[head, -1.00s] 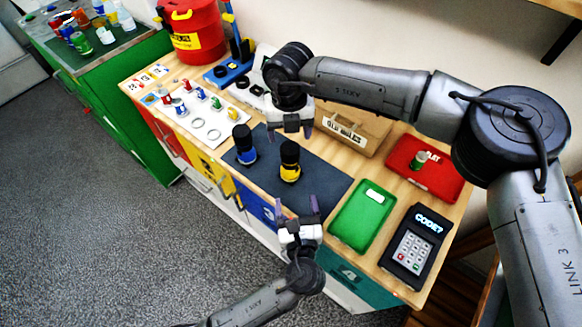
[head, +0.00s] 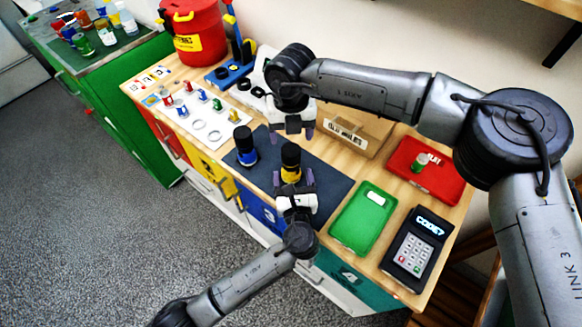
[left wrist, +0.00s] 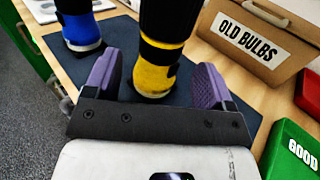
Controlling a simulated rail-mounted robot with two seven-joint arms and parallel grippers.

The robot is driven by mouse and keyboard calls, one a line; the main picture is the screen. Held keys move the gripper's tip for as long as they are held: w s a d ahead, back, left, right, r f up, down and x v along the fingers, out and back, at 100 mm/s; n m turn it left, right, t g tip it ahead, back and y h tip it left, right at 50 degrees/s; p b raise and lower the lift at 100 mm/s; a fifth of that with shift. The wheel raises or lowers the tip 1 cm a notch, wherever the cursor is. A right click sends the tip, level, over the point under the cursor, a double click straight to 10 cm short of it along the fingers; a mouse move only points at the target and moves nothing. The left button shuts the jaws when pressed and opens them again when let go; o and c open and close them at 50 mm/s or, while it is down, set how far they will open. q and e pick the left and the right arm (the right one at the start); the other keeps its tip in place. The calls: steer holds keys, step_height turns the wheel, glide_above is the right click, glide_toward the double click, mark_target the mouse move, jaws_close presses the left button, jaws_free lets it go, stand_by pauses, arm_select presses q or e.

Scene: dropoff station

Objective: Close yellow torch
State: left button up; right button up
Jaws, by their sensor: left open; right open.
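The yellow torch (head: 291,174), with a black upper part, stands upright on the dark mat (head: 328,190). In the left wrist view the yellow torch (left wrist: 155,72) rises between the fingers of my open left gripper (left wrist: 153,82); whether a finger touches it I cannot tell. In the head view my left gripper (head: 294,180) is at the torch's near side. My right gripper (head: 292,131) is open and points down above and behind the torch, apart from it. The blue torch (head: 246,155) stands to the left on the mat and also shows in the left wrist view (left wrist: 82,30).
A cardboard "OLD BULBS" box (head: 352,132) stands behind the mat. A green tray (head: 348,236), a red tray (head: 404,183) and a keypad (head: 408,256) lie to the right. Small coloured bulbs and rings lie on a white board (head: 184,128) at left.

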mark_target(291, 170)
arm_select(q)
steer(key=shift+w+a, duration=0.2)
steer(key=shift+w, duration=1.2)
steer(key=shift+w+a, duration=0.15)
steer(key=shift+w, duration=1.25)
